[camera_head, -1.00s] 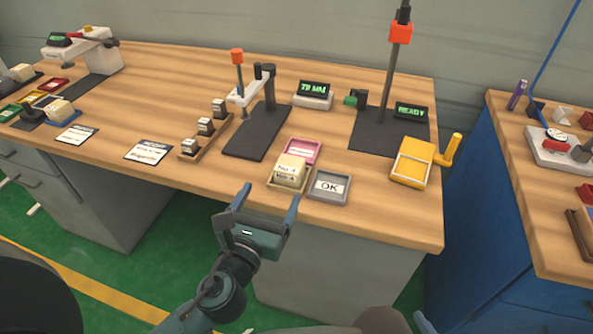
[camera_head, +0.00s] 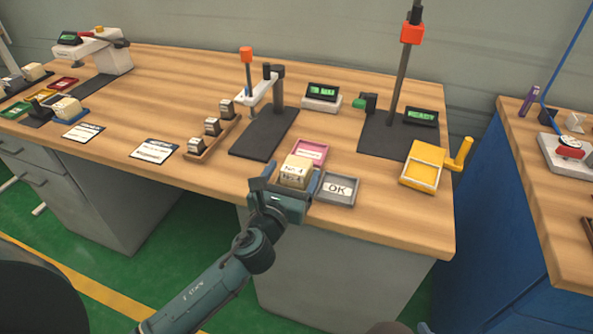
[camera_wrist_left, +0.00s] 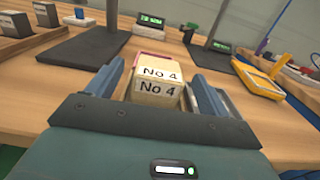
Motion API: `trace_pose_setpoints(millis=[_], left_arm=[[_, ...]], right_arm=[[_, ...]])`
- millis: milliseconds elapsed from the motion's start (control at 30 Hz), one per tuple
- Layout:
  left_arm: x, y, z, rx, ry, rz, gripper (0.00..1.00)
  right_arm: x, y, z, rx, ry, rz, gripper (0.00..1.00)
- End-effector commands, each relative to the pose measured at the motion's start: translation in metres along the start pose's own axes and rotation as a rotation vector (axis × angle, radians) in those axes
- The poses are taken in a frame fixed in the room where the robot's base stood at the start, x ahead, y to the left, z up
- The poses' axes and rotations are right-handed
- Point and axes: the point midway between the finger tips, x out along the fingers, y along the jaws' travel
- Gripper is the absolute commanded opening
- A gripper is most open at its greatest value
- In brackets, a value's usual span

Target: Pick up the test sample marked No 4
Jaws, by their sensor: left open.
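My left gripper (camera_head: 291,178) is open, with one finger on each side of the sample. In the wrist view its fingers (camera_wrist_left: 160,92) flank the block, with a visible gap on the left; contact on the right is unclear. The tray under the sample is mostly hidden by the gripper. My right gripper is not in view.
A grey OK tray (camera_head: 337,189) lies just right of the sample, and a pink tray (camera_head: 312,150) just behind it. A yellow tray (camera_head: 422,172) with a handle is further right. A dark test stand base (camera_head: 263,135) stands behind left.

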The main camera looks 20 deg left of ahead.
Motion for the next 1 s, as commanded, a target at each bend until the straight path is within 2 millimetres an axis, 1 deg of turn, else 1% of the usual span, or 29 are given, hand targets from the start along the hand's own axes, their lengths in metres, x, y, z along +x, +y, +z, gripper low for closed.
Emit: trace_pose_setpoints(millis=[33, 100, 200, 300, 467, 567, 1000], left_arm=[[0.009, 0.001, 0.002, 0.000, -0.002, 0.002, 0.80], [0.019, 0.001, 0.002, 0.000, -0.001, 0.001, 0.80], [0.029, 0.000, 0.001, 0.000, 0.000, 0.000, 0.80], [0.033, 0.000, 0.001, 0.000, 0.000, -0.001, 0.80], [0.033, 0.000, 0.001, 0.001, 0.001, 0.000, 0.80], [0.033, 0.000, 0.001, 0.001, 0.001, 0.000, 0.73], [0.033, 0.000, 0.001, 0.001, 0.001, 0.000, 0.37]], right_arm=[[0.000, 0.000, -0.001, 0.001, 0.001, -0.001, 0.40], [0.001, 0.000, -0.001, 0.000, 0.003, -0.001, 0.40], [0.001, 0.000, -0.002, -0.001, 0.006, -0.001, 0.40], [0.001, 0.000, -0.003, -0.001, 0.009, -0.002, 0.40], [0.001, -0.001, -0.004, -0.001, 0.011, -0.002, 0.40], [0.001, -0.001, -0.005, -0.001, 0.012, -0.002, 0.40], [-0.001, -0.001, -0.001, 0.002, 0.003, -0.001, 0.40]])
